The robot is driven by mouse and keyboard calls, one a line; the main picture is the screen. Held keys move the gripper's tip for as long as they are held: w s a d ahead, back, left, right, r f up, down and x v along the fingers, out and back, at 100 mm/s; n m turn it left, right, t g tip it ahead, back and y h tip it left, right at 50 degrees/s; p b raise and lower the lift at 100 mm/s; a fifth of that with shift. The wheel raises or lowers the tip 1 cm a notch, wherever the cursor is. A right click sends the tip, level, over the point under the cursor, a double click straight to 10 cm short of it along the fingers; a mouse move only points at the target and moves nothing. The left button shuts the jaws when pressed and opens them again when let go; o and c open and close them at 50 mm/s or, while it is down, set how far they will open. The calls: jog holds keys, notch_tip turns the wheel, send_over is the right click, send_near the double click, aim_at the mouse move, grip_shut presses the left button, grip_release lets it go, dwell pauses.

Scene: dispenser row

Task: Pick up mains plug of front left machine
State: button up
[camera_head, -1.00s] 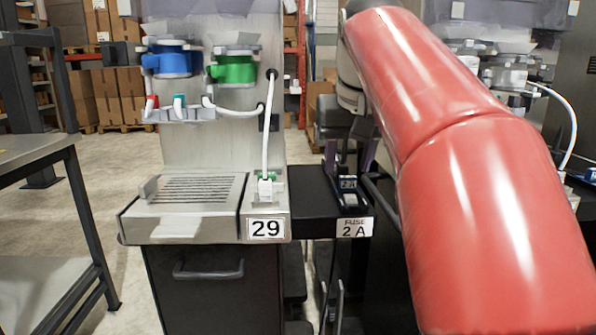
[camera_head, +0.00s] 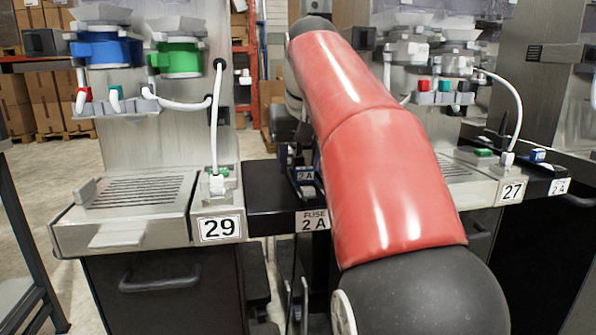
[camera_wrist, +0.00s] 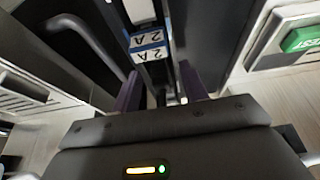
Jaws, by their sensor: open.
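The front left machine, labelled 29 (camera_head: 220,228), stands at left in the head view. A white plug (camera_head: 218,184) with a white cable rising from it sits on its right-hand ledge, beside a green part. My gripper shows in the wrist view (camera_wrist: 160,88), with two purple fingers apart and nothing seen held between them. Beyond the fingers is a blue-and-white part marked 2 A (camera_wrist: 149,46). In the head view my red arm hides most of the gripper, near the black fuse shelf right of machine 29. The plug cannot be made out for sure in the wrist view.
Machine 27 (camera_head: 512,191) stands farther right. A green TEST button (camera_wrist: 302,39) shows at right in the wrist view. A dark-framed table edge (camera_head: 22,235) is at left.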

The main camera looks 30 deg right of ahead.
aim_at(299, 157)
grip_shut()
jog(key=shift+r, duration=0.1)
dwell(0.3)
notch_tip(299, 157, up, 8)
jog(key=shift+w+p, duration=0.1)
jog(key=shift+p, duration=1.1)
jog(key=shift+r, duration=0.9)
